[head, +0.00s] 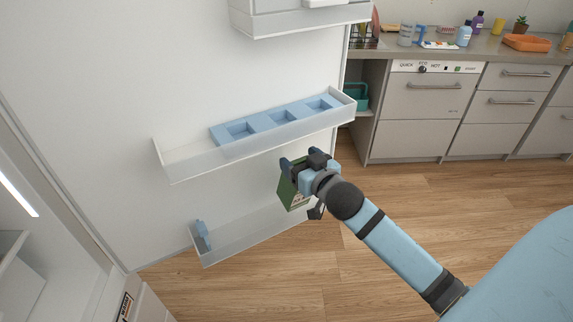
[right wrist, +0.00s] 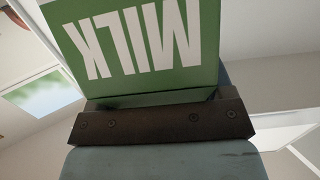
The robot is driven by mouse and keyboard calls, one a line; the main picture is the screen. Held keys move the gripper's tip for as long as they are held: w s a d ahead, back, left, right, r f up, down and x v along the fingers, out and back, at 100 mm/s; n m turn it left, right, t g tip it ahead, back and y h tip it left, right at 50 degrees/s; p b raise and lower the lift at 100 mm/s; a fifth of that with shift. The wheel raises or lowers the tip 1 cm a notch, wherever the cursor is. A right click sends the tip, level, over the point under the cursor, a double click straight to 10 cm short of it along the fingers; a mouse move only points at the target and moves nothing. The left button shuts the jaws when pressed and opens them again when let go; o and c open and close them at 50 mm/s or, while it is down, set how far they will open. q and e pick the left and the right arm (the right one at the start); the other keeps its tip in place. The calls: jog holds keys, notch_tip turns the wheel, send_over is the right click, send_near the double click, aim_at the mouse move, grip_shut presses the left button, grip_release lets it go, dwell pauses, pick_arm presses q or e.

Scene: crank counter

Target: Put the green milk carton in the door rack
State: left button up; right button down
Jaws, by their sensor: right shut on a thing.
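The green milk carton (head: 291,193) is held in my right gripper (head: 302,162), in front of the open fridge door. In the right wrist view the carton (right wrist: 145,45) fills the upper middle, its white MILK lettering upside down. The gripper is shut on it. The door has a middle rack (head: 180,170) with a blue insert of square openings (head: 270,122), and a lower rack (head: 235,250) with a small blue piece (head: 202,235) at its left end. In the head view the carton appears over the right part of the lower rack, below the middle rack. My left gripper is not in view.
An upper door rack (head: 300,22) is at the top. The fridge interior (head: 20,270) is at the left edge. A counter with drawers (head: 430,110) stands at the back right, with cups and bottles on top. The wooden floor (head: 480,195) between is clear.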

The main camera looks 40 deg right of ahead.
jog(key=w+f+g, duration=0.1)
jog(key=w+f, duration=0.1)
jog(key=w+f+g+p, duration=0.1)
jog(key=w+f, duration=0.1)
jog(key=w, duration=0.1)
jog(key=shift+d+f, duration=0.2)
jog(key=shift+w+f+g, duration=0.1)
jog(key=shift+w+g, duration=0.2)
jog(key=shift+w, duration=0.1)
jog(key=shift+w+f+g, duration=0.45)
jog(key=shift+f+g, duration=0.05)
jog(key=shift+f, duration=0.4)
